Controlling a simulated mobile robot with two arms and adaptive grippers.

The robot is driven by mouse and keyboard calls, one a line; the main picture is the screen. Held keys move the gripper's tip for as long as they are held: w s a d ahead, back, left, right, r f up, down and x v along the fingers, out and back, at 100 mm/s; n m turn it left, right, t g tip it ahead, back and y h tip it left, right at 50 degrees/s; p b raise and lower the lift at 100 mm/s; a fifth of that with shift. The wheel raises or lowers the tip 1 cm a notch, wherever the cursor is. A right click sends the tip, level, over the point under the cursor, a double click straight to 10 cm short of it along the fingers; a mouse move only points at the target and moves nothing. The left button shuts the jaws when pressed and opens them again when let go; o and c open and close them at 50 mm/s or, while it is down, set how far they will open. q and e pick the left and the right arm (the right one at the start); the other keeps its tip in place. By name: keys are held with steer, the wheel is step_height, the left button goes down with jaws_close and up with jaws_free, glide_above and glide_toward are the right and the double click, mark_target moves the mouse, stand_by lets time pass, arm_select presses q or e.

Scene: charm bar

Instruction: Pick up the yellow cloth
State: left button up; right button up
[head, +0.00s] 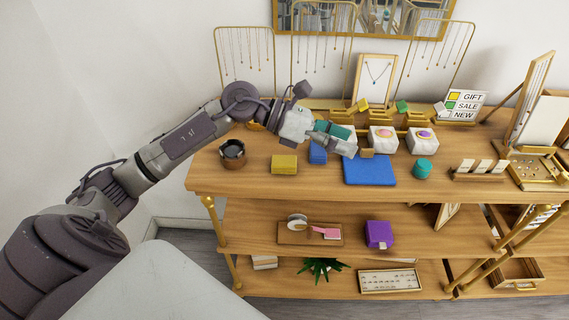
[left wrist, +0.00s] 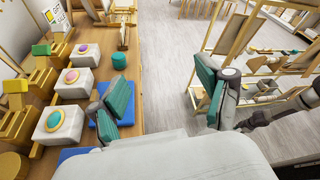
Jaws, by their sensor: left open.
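The yellow cloth (head: 284,164) looks like a small folded block lying flat near the front edge of the wooden top shelf, left of centre in the head view. I cannot make it out in the left wrist view. My left gripper (head: 338,138) is open and empty, with teal pads on its fingers. It is above the shelf, to the right of and beyond the yellow cloth, over a blue folded cloth and near the white boxes. The left wrist view shows the two fingers spread wide (left wrist: 163,92). My right gripper is not in view.
A dark round bowl (head: 232,153) stands left of the cloth. A small blue folded cloth (head: 318,152) and a flat blue mat (head: 369,171) lie to its right. White boxes (head: 383,138), a teal jar (head: 422,169) and necklace stands (head: 245,58) are around my gripper.

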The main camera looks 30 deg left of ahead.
arm_select(q)
steer(key=a+f+m+g+y, duration=0.25)
steer(key=a+y, duration=0.35)
steer(key=a, duration=0.5)
steer(key=g+y, duration=0.1)
steer(key=y, duration=0.3)
glide_toward(283, 160)
steer(key=x, duration=0.1)
steer(key=p+x, duration=0.2)
steer(key=x, duration=0.1)
steer(key=shift+s+a+f, duration=0.1)
steer(key=shift+s+f, duration=0.1)
steer(key=shift+s, duration=0.05)
steer(key=shift+h, duration=0.3)
steer(key=p+x, duration=0.1)
steer(key=x, duration=0.1)
steer(key=p+x, duration=0.2)
steer(key=shift+w+f, duration=0.3)
steer(key=shift+d+f, duration=0.25)
steer(key=shift+f, duration=0.05)
steer(key=c, duration=1.2)
